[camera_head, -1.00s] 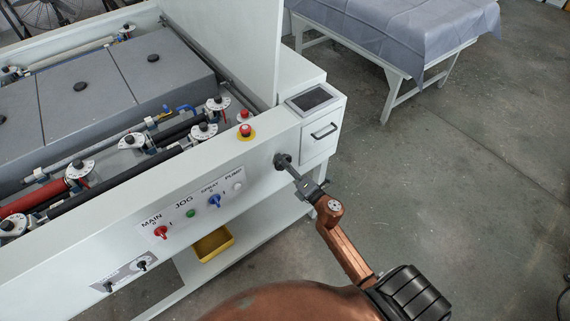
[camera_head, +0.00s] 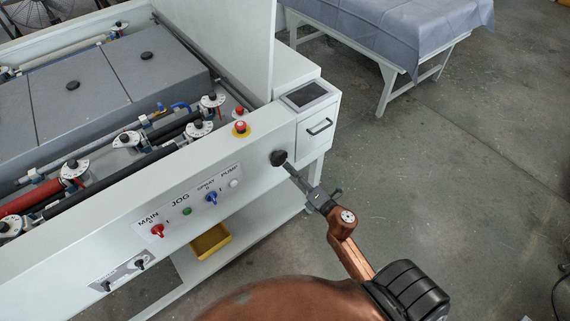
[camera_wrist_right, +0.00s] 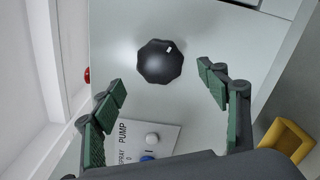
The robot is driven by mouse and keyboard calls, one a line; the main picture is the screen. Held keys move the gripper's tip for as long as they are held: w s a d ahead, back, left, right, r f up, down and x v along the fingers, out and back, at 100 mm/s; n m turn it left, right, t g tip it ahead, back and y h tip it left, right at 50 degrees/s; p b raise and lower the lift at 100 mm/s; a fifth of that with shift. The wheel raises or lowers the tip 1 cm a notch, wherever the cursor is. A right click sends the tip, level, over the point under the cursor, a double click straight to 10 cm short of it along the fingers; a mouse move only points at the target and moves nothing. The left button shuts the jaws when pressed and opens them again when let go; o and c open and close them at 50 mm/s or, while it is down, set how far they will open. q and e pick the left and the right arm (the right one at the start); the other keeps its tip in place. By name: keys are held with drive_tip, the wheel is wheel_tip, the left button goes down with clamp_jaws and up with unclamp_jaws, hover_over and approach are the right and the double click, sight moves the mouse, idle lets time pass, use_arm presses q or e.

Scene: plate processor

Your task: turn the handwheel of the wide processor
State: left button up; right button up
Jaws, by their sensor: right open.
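The handwheel is a black lobed knob (camera_head: 278,158) on the front panel of the wide white processor (camera_head: 90,225), near its right end. In the right wrist view the handwheel (camera_wrist_right: 160,61) faces the camera, with a small white mark near its upper right edge. My right gripper (camera_head: 289,170) is just in front of it in the head view. In the wrist view its green-padded fingers (camera_wrist_right: 160,77) are spread wide, one on each side of the handwheel, with clear gaps and nothing held. How far the tips are from the panel is hard to tell. My left gripper is out of view.
A panel of switches (camera_head: 190,205) lies left of the handwheel, with a red emergency button (camera_head: 240,127) above. A drawer box with a screen (camera_head: 306,96) juts out at the right. A yellow bin (camera_head: 211,241) sits below. The floor at right is clear.

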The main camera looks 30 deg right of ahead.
drive_tip(key=shift+s+d, duration=0.15)
drive_tip(key=shift+s, duration=2.05)
wheel_tip(320, 180, down, 20)
drive_tip(key=s+d+m+g+h, duration=0.2)
drive_tip(key=d+m+g, duration=0.15)
drive_tip(key=m, duration=0.35)
drive_tip(key=s+a+f+m+g, duration=0.1)
drive_tip(key=s+f+m+g, duration=0.15)
drive_tip(key=s+f, duration=0.6)
drive_tip(key=s+a+f+m+g, duration=0.1)
drive_tip(key=s+f+m+g, duration=0.2)
drive_tip(key=f, duration=1)
drive_tip(key=s+a+f+m+g, duration=0.2)
drive_tip(key=s+f, duration=0.4)
drive_tip(key=s, duration=0.5)
drive_tip(key=s+a+f+m+g, duration=0.2)
drive_tip(key=s+f, duration=0.5)
drive_tip(key=s, duration=0.4)
drive_tip(key=s+a+f+m+g, duration=0.2)
drive_tip(key=s+f+m+g, duration=0.2)
drive_tip(key=s, duration=0.7)
wheel_tip(320, 180, down, 3)
drive_tip(key=shift+a+r+m+y, duration=0.1)
drive_tip(key=shift+a+m+y, duration=0.2)
drive_tip(key=shift+m, duration=0.65)
